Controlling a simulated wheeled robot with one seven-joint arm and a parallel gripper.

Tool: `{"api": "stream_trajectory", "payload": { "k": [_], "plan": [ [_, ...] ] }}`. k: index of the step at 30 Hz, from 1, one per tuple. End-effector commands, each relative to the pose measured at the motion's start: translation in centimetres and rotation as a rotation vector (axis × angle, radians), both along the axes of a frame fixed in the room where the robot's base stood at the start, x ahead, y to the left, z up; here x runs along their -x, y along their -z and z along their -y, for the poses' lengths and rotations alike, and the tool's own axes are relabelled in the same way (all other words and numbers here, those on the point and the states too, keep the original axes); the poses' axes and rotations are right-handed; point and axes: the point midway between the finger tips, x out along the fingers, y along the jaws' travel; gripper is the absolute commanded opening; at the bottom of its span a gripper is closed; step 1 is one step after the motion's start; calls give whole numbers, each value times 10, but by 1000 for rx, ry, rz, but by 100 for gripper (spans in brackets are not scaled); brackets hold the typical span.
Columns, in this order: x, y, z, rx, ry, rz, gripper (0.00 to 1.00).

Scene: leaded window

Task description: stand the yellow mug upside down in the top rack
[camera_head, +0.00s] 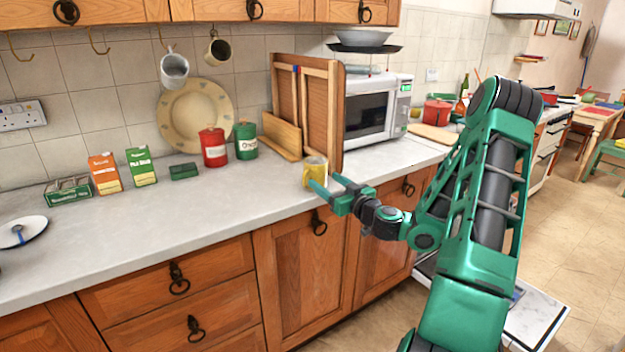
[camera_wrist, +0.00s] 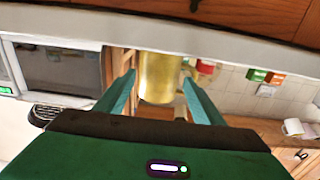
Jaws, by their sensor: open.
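The yellow mug (camera_head: 315,167) stands near the front edge of the counter, in front of the wooden boards, and appears upright. My gripper (camera_head: 325,184) is open, with its fingers level and pointing at the mug from the front. In the wrist view, which is upside down, the mug (camera_wrist: 158,75) shows between the two fingers of my gripper (camera_wrist: 157,84), with gaps at both sides. I cannot tell how far the fingertips reach along it. The top rack cannot be made out; a white, speckled open panel (camera_head: 537,318) shows low at the right, partly behind my arm.
Wooden boards (camera_head: 322,110) lean close behind the mug, and a microwave (camera_head: 375,110) stands to their right. Red (camera_head: 213,147) and green (camera_head: 245,141) canisters stand to the left. The counter (camera_head: 225,200) just left of the mug is clear.

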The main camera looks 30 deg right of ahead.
Motion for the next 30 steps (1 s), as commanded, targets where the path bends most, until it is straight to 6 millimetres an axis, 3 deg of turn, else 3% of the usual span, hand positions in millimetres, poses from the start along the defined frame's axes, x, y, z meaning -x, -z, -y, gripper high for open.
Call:
{"api": "stream_trajectory", "payload": {
  "k": [9,19,20,24,26,30],
  "plan": [
    [-41,3,-1,3,-4,2,62],
    [-49,4,0,1,-1,1,62],
    [-49,4,0,1,-1,1,59],
    [-49,4,0,1,-1,0,26],
    [-49,3,-1,1,-1,1,21],
    [-49,3,-1,1,-1,1,21]
  ]
}}
